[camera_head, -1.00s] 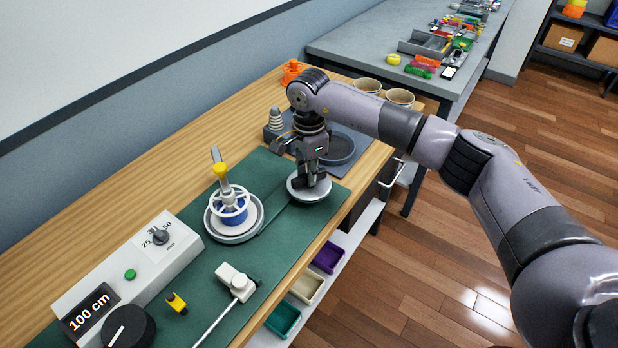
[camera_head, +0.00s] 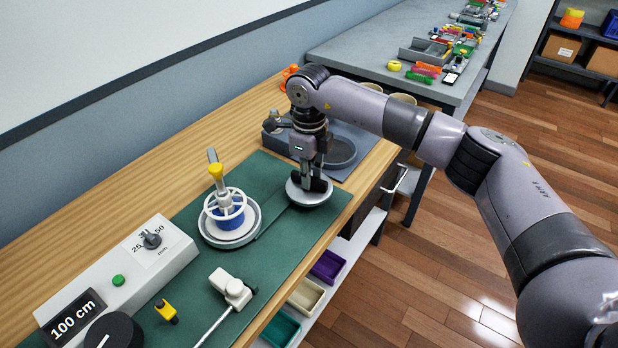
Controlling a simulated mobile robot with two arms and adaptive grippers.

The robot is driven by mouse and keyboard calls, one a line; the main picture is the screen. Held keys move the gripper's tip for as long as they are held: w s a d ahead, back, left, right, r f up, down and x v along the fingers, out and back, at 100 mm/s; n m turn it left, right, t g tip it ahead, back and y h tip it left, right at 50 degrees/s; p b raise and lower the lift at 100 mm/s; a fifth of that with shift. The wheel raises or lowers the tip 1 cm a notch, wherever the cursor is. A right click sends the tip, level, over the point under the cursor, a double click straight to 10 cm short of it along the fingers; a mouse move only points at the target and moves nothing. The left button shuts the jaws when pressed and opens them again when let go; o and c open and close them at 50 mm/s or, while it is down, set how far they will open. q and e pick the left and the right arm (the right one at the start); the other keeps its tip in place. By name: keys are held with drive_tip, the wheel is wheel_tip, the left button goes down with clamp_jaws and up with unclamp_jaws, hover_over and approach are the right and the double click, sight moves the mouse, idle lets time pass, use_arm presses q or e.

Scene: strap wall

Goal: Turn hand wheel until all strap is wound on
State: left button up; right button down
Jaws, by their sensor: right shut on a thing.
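My right gripper (camera_head: 312,183) points down over a round pale-grey wheel (camera_head: 305,199) at the right end of the green mat. It is shut on a part of this wheel, which looks like the hand wheel; the fingers hide what they grip. A white spoked reel (camera_head: 223,204) with a blue core and a yellow-topped lever stands on a round base to the left. A thin dark strap-like line (camera_head: 262,233) runs from the reel base towards the wheel. The display (camera_head: 75,315) reads 100 cm. My left gripper is not in view.
A white clamp (camera_head: 232,288) with a rod and a small yellow piece (camera_head: 166,311) lie in front. A grey tray (camera_head: 343,151) is behind my wrist. Coloured bins (camera_head: 328,267) sit below the bench edge.

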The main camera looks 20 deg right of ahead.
drive_tip(key=m+b, duration=0.1)
drive_tip(key=m, duration=0.3)
drive_tip(key=shift+m, duration=0.3)
drive_tip(key=m, duration=0.3)
drive_tip(key=shift+m, duration=0.4)
drive_tip(key=m, duration=0.4)
drive_tip(key=shift+b, duration=0.35)
drive_tip(key=m, duration=0.5)
drive_tip(key=shift+r, duration=0.1)
drive_tip(key=m, duration=0.4)
drive_tip(key=shift+m, duration=0.3)
drive_tip(key=m, duration=0.3)
drive_tip(key=shift+m, duration=0.3)
drive_tip(key=m+p, duration=0.1)
drive_tip(key=m, duration=0.2)
drive_tip(key=shift+m, duration=0.3)
drive_tip(key=shift+m+p, duration=0.35)
drive_tip(key=shift+m, duration=1.65)
